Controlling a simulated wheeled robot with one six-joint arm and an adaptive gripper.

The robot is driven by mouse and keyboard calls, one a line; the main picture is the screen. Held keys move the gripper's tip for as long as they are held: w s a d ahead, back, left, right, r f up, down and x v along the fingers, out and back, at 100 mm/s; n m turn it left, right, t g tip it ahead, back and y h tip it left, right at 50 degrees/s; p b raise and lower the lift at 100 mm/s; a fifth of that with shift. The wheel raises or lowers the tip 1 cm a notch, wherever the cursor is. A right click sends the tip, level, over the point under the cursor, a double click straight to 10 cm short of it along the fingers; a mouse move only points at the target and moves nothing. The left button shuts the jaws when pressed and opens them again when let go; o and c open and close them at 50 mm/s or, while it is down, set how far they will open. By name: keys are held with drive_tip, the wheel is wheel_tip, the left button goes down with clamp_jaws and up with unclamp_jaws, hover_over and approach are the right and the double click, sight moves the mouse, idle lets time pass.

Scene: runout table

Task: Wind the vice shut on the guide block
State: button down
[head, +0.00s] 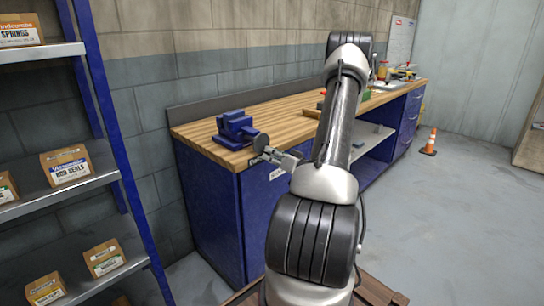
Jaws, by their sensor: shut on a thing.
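The blue vice (235,127) stands on the near left end of the wooden workbench (205,133). A round grey disc, which looks like the vice's handwheel (261,142), shows on its near right side, at the bench's front edge. My gripper (268,153) is at this wheel, shut on it at its lower right rim as far as the small view shows. I cannot make out the guide block or the gap between the vice jaws at this size.
A blue-framed shelf rack (90,80) with cardboard boxes stands at the left. Red, green and yellow items lie further along the bench, partly behind my arm. An orange cone (430,143) stands on the floor at the right, where the floor is otherwise open.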

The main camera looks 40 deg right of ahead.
drive_tip(key=m, duration=0.1)
drive_tip(key=a+m, duration=0.1)
drive_tip(key=m, duration=0.1)
drive_tip(key=shift+r, duration=0.1)
drive_tip(key=shift+m, duration=0.3)
drive_tip(key=m, duration=0.3)
drive_tip(key=shift+a+r, duration=0.2)
drive_tip(key=shift+a, duration=0.1)
drive_tip(key=m, duration=0.3)
drive_tip(key=shift+s+a+r+m, duration=0.1)
drive_tip(key=shift+a+r+m, duration=0.2)
drive_tip(key=shift+a, duration=0.05)
